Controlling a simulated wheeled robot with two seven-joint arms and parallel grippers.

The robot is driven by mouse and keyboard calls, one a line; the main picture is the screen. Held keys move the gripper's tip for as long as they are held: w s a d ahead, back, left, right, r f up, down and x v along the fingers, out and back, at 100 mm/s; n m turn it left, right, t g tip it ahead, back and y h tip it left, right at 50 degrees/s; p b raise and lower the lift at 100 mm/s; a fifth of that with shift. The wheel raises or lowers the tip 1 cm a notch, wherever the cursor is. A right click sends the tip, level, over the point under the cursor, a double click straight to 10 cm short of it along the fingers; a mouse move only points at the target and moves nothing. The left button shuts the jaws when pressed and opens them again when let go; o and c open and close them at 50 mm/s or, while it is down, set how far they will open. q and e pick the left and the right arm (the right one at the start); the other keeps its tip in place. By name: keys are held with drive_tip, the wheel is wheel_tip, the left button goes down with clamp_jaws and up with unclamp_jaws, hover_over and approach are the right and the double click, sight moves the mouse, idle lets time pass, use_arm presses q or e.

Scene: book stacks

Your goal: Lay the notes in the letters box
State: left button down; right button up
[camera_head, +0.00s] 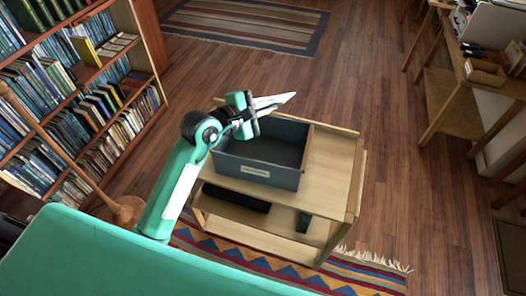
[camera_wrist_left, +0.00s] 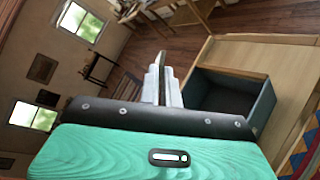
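My left gripper (camera_head: 270,103) is raised above the back left part of the letters box. Its pale fingers, which also show in the left wrist view (camera_wrist_left: 162,85), are close together on a thin strip seen edge-on, which I take for the notes (camera_wrist_left: 162,60). The letters box (camera_head: 255,172) is a dark grey open box with a small pale label on its front, whose writing is too small to read. It also shows in the left wrist view (camera_wrist_left: 258,112), right of the fingers. The visible part of its inside looks empty. My right gripper is out of view.
The box stands on a light wooden cart (camera_head: 332,172) with a dark object (camera_head: 236,198) on its lower shelf. A bookcase (camera_head: 75,95) stands at left, and a wooden desk (camera_head: 450,100) with items at right. Floor between cart and desk is clear.

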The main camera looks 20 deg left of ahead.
use_arm(q)
wheel_tip(320, 180, down, 20)
drive_tip(key=p, duration=0.1)
drive_tip(key=shift+w+r, duration=0.15)
drive_tip(key=shift+r, duration=0.05)
drive_tip(key=shift+d, duration=0.1)
drive_tip(key=shift+f, duration=0.15)
drive_tip(key=c, duration=1.9)
unclamp_jaws()
drive_tip(key=b+v, duration=0.3)
drive_tip(key=v, duration=0.9)
